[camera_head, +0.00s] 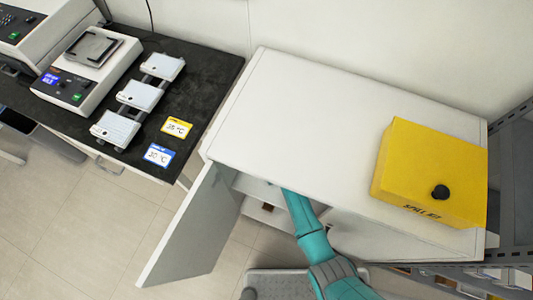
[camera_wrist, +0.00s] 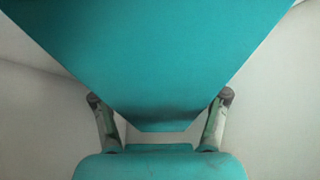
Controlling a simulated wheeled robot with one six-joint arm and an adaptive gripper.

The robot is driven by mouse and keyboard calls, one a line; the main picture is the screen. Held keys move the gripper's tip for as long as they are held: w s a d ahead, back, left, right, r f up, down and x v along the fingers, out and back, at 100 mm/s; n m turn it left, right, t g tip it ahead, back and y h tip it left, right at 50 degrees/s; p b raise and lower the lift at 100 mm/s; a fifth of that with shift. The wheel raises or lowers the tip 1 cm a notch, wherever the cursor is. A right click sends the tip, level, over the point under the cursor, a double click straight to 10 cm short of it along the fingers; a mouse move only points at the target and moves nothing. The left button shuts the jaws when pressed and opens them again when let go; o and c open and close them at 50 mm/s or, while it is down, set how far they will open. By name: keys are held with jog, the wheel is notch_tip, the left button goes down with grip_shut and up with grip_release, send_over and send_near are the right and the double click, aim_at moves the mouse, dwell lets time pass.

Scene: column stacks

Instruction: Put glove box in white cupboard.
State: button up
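The white cupboard (camera_head: 300,100) stands in the middle of the head view. Its door (camera_head: 188,225) is swung open to the left, with part of a shelf showing inside. My teal arm reaches in under the cupboard top, which hides my gripper in that view. In the wrist view, the finger links of my gripper (camera_wrist: 161,99) stand apart on either side. A large plain teal surface fills the upper middle between and above them and hides the fingertips. I cannot tell whether it is the glove box, or whether the fingers press on it. No glove box is clearly identifiable in the head view.
A yellow spill kit box (camera_head: 415,170) sits on the cupboard top at the right. A dark bench (camera_head: 205,75) at the left holds a device (camera_head: 85,65), several white blocks and temperature labels. Grey shelving (camera_head: 510,190) stands close on the right. Floor is open at the lower left.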

jog(key=shift+o, duration=0.9)
jog(key=shift+s+d+r, duration=0.1)
jog(key=shift+s+r, duration=0.1)
jog(key=shift+r, duration=0.45)
jog(key=shift+s+d+r, duration=0.2)
jog(key=shift+s+r, duration=0.15)
jog(key=shift+s, duration=0.1)
jog(key=shift+s+d+r, duration=0.15)
jog(key=shift+s+r, duration=0.2)
jog(key=shift+s, duration=0.1)
jog(key=s+d, duration=0.4)
jog(key=s, duration=0.6)
jog(key=shift+d, duration=0.1)
